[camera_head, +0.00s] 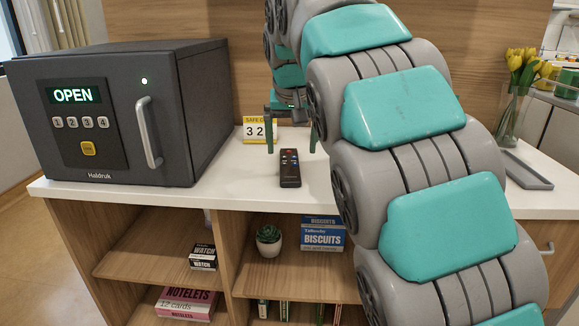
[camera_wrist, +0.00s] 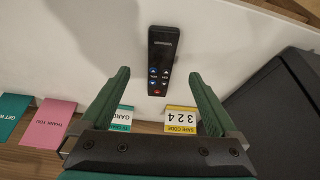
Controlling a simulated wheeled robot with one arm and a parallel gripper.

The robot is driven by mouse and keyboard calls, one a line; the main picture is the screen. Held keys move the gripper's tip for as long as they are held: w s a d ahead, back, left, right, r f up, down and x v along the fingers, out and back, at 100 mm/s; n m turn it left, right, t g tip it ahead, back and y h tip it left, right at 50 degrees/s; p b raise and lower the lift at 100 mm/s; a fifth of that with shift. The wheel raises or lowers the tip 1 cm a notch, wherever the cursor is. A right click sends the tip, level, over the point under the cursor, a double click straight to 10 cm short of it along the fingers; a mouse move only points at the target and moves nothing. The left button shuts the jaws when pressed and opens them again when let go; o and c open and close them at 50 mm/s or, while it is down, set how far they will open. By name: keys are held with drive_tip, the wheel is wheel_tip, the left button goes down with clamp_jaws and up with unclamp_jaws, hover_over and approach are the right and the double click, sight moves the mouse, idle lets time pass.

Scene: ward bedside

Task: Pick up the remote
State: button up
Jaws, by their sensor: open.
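The remote (camera_head: 290,168) is dark with coloured buttons and lies on the white counter (camera_head: 240,185), near its front edge. It also shows in the wrist view (camera_wrist: 160,60), beyond the fingertips and roughly centred between them. My gripper (camera_head: 291,142) is open and empty, with its two green fingers pointing down behind the remote in the head view. In the wrist view my gripper (camera_wrist: 156,78) shows both fingers spread wide. The remote appears apart from both fingers.
A dark safe (camera_head: 120,110) reading OPEN stands to the left. A yellow safe code card (camera_head: 259,131) stands behind the remote. A grey tray (camera_head: 524,170) and a vase of yellow tulips (camera_head: 511,110) are at the right. Counter in front of the safe card is mostly clear.

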sight(290, 169)
drive_tip(key=shift+w+p+x, duration=0.15)
drive_tip(key=shift+w+x, duration=0.05)
drive_tip(key=shift+x, duration=1.75)
drive_tip(key=shift+w+p+x, duration=0.15)
drive_tip(key=shift+w+x, duration=0.05)
drive_tip(key=shift+x, duration=1.75)
drive_tip(key=shift+a+r, duration=0.1)
drive_tip(key=shift+r, duration=0.1)
drive_tip(key=shift+c, duration=0.2)
clamp_jaws()
